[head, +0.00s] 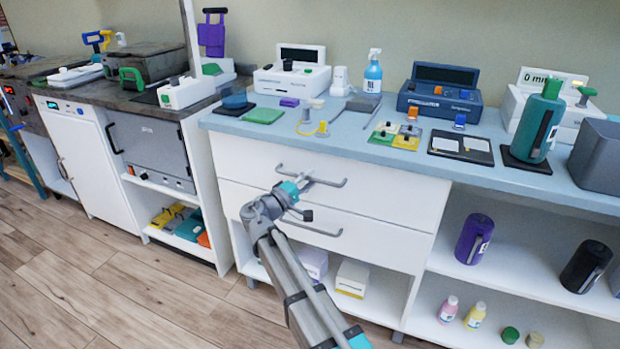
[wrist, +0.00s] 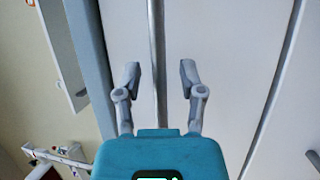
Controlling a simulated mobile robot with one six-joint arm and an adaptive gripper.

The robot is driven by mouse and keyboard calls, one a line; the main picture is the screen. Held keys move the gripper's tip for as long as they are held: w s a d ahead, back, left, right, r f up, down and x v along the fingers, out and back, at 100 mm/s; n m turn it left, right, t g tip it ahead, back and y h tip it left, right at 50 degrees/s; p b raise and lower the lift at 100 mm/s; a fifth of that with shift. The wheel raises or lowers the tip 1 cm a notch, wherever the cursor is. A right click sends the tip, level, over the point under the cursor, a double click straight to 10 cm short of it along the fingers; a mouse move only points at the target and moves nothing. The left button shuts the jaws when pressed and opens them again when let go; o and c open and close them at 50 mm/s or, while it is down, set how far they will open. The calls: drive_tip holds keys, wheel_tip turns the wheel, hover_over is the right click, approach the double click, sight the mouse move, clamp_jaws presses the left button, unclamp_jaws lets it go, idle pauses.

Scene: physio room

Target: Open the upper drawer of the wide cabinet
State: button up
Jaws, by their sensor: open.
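The wide cabinet (head: 426,262) is white with a blue-grey top. Its upper drawer (head: 385,197) looks shut, with its front flush above the lower drawer (head: 375,242). The upper drawer's grey bar handle (head: 332,183) is partly hidden by my gripper (head: 303,183). In the wrist view, the handle bar (wrist: 156,50) runs between the two fingertips of my open gripper (wrist: 160,78), with a gap on each side. I cannot tell how deep the bar sits between the fingers. The lower drawer's handle (head: 312,228) is just below my gripper.
The countertop (head: 340,138) holds several devices, a spray bottle (head: 373,72) and a green flask (head: 537,122). Open shelves on the right hold a purple jug (head: 474,239) and a black jug (head: 585,266). Wooden floor (head: 130,290) is clear in front at left.

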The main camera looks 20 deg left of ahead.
drive_tip(key=shift+w, duration=0.1)
clamp_jaws()
idle(0.3)
